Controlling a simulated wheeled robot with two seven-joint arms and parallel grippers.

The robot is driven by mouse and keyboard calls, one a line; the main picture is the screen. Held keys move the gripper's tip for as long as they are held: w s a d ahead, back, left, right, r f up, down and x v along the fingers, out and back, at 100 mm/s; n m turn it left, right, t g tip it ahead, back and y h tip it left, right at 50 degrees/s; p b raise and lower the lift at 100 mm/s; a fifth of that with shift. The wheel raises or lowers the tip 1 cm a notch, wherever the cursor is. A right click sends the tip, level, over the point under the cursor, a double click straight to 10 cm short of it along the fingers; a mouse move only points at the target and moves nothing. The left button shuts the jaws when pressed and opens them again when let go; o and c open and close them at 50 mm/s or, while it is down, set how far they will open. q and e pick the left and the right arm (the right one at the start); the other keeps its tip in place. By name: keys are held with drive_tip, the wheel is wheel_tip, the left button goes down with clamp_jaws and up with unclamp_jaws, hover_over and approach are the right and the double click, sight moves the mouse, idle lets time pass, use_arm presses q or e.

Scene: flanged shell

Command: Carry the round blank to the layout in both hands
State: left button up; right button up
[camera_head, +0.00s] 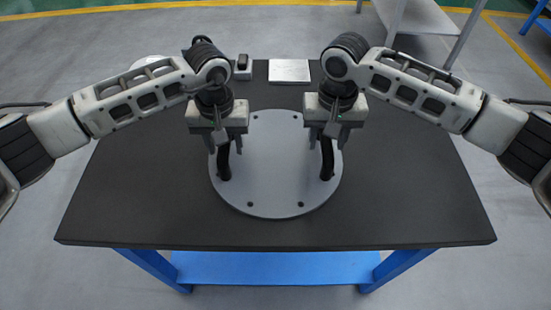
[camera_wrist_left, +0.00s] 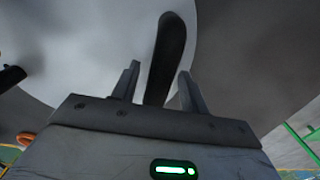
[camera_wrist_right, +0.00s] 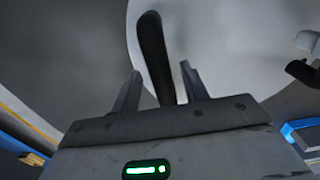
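The round blank (camera_head: 275,165) is a flat grey disc with small dark holes near its rim. It lies on the dark table top and has two black upright handles. My left gripper (camera_head: 221,142) is above the left handle (camera_head: 224,168), which shows between its parted fingers in the left wrist view (camera_wrist_left: 168,50). My right gripper (camera_head: 324,142) is likewise above the right handle (camera_head: 327,162), seen between its parted fingers in the right wrist view (camera_wrist_right: 152,50). Gaps show beside both handles. I cannot make out a layout.
The dark table (camera_head: 130,205) has free room left, right and in front of the disc. A silver square plate (camera_head: 289,71) and a small dark-topped device (camera_head: 242,66) lie at its back edge. A white round thing (camera_head: 150,62) is partly hidden behind my left arm.

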use_arm(q)
wheel_tip(320, 180, up, 11)
use_arm(e)
drive_tip(key=shift+a, duration=0.1)
drive_tip(key=shift+r, duration=0.15)
use_arm(q)
drive_tip(key=shift+r, duration=0.5)
use_arm(e)
wheel_tip(320, 180, up, 12)
idle(0.5)
